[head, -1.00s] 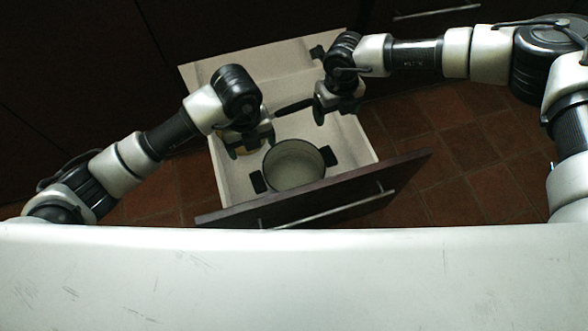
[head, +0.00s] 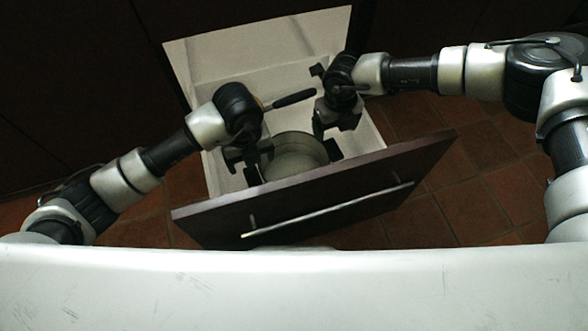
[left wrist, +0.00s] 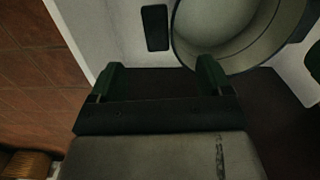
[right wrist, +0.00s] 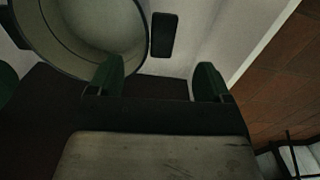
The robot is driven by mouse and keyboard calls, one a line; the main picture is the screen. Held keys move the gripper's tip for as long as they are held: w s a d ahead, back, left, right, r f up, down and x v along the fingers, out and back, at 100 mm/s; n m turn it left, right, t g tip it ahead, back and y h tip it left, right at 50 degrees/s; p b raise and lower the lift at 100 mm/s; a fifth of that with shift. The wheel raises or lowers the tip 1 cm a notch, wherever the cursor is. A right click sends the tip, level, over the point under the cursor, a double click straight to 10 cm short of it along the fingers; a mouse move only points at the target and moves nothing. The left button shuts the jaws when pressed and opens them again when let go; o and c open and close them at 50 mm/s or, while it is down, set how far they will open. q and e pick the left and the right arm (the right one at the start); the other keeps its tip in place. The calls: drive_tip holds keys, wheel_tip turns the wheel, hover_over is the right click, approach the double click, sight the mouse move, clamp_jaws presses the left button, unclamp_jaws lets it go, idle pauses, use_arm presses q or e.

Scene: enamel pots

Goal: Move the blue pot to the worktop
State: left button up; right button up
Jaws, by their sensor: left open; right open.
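A round pot (head: 297,158), greyish inside with a dark rim, sits in the open drawer; its blue colour is not clear to see. It has a dark handle on each side. My left gripper (head: 250,160) is open beside the left handle, which shows just beyond its fingers (left wrist: 158,75) in the left wrist view (left wrist: 154,27). My right gripper (head: 325,130) is open by the right handle, which shows beyond its fingers (right wrist: 158,75) in the right wrist view (right wrist: 163,35). Neither handle is between fingers. The worktop is not clearly identifiable.
The drawer's dark front panel (head: 350,190) with a metal bar stands close in front of the pot. A dark long handle (head: 292,98) lies behind the pot; what it belongs to is hidden by my left arm. Tiled floor (head: 480,180) lies right of the drawer.

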sight(255, 177)
use_arm(q)
wheel_tip(255, 177, down, 10)
drive_tip(key=shift+f, duration=0.1)
use_arm(e)
wheel_tip(255, 177, down, 10)
drive_tip(key=shift+f, duration=0.1)
use_arm(q)
clamp_jaws()
use_arm(e)
clamp_jaws()
